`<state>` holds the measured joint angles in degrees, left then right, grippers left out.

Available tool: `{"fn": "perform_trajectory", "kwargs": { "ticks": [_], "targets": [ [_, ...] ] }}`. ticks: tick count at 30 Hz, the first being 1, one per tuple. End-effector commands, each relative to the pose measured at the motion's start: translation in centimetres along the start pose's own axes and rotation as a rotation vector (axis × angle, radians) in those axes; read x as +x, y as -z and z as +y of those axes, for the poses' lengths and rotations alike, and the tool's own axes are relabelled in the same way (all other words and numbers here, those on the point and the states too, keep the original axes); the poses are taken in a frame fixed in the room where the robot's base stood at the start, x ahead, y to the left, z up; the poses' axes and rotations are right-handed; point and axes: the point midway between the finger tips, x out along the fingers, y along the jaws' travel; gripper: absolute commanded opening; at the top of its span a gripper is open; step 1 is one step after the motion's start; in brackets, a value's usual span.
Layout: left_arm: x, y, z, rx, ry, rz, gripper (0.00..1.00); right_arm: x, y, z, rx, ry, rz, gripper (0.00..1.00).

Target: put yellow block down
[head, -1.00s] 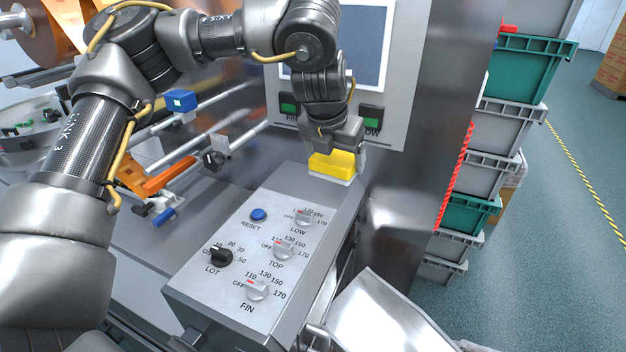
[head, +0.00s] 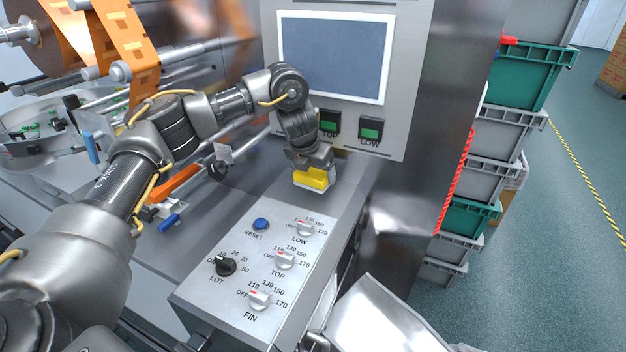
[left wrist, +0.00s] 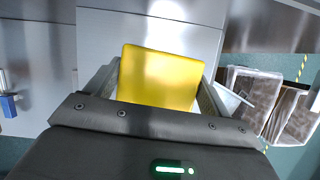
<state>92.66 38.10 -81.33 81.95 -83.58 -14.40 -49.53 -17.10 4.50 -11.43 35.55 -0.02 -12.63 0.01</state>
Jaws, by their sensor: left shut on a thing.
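The yellow block (head: 313,178) has a pale underside and is at the far end of the grey control panel, below the screen. My left gripper (head: 312,170) is above it and shut on it, with a finger on each side. In the left wrist view the yellow block (left wrist: 161,77) fills the space between the two fingers of my left gripper (left wrist: 158,95). I cannot tell whether its underside touches the metal surface. My right gripper is not in view.
The control panel (head: 215,292) has several knobs and a blue reset button (head: 261,224) in front of the block. A screen (head: 335,55) with green-lit displays stands behind. An open metal chute (head: 385,318) is at lower right. Stacked crates (head: 493,130) stand at right.

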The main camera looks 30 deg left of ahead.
Motion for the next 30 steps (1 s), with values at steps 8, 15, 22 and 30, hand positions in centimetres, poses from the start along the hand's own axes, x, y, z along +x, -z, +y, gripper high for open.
{"fn": "perform_trajectory", "kwargs": {
  "ticks": [8, 15, 22, 30],
  "targets": [
    [2.1, 0.2, 1.0, -0.005, 0.001, 0.006, 0.63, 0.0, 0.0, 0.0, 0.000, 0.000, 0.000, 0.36],
    [3.8, 0.9, 0.9, -0.001, 0.001, 0.001, 0.63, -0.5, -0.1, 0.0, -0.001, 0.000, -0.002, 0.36],
    [3.9, 0.9, 0.9, 0.000, 0.000, 0.000, 0.63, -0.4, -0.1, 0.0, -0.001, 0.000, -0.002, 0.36],
    [3.9, 0.9, 0.9, -0.001, 0.000, 0.000, 1.00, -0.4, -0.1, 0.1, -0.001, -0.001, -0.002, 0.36]
  ]
}}
